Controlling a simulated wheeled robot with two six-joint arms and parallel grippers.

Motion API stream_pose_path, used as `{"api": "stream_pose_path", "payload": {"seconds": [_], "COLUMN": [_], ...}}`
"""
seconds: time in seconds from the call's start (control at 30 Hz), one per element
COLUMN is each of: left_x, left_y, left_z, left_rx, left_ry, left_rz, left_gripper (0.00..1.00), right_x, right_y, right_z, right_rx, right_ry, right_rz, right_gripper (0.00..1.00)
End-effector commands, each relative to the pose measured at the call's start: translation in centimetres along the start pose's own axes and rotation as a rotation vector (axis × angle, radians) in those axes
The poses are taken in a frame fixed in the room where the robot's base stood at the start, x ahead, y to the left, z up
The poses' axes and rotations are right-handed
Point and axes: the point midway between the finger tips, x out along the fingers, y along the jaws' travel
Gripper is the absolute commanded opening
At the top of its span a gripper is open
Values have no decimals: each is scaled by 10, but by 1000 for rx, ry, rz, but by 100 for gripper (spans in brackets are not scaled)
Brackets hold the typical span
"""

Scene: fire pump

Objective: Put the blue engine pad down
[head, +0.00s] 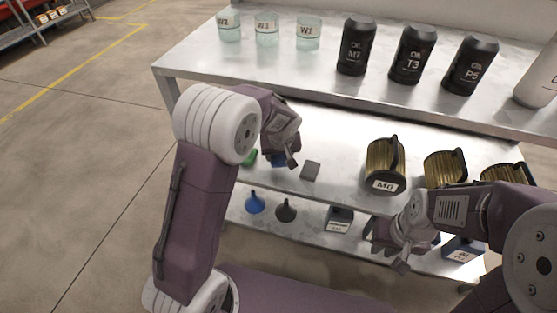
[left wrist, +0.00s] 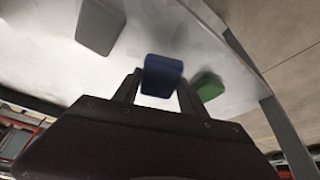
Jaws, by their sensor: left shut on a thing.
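The blue engine pad (left wrist: 163,74) is between the two fingers of my left gripper (left wrist: 158,92) in the left wrist view. In the head view my left gripper (head: 286,157) is over the middle shelf, shut on the pad and partly covering it. I cannot tell whether the pad touches the shelf. A green pad (head: 250,157) is just left of it, partly behind my arm, and a dark grey pad (head: 311,170) lies to its right. My right gripper (head: 388,260) is low at the right, in front of the lower shelf; its opening is unclear.
The top shelf (head: 190,60) holds several glass jars (head: 267,30) and dark oil bottles (head: 357,46). Brass-coloured filters (head: 384,160) stand right on the middle shelf. Blue (head: 255,203) and black (head: 286,210) funnels and small boxes (head: 340,219) are on the lower shelf.

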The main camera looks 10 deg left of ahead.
Motion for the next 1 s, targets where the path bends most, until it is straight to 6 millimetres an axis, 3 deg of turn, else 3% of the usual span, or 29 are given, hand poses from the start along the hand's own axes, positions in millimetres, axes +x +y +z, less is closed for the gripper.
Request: {"api": "stream_pose_path", "payload": {"seconds": [0.1,0.3,0.63,0.67,0.73,1.0], "left_x": [4,39,40,39,38,38], "left_y": [0,0,0,0,0,0], "left_z": [-7,8,8,8,8,8], "left_rx": [-4,0,-1,-1,-1,-1], "left_ry": [0,-2,-1,-1,-1,0], "left_rz": [0,-1,0,0,0,0], "left_gripper": [11,11,11,52,71,71], "right_x": [0,27,27,27,26,25], "right_y": [0,0,0,0,0,0], "right_z": [0,3,3,3,3,2], "right_rx": [0,0,0,0,0,0], "right_ry": [0,0,0,0,0,0], "right_rz": [0,0,0,0,0,0], "right_gripper": [20,20,20,20,20,20]}}
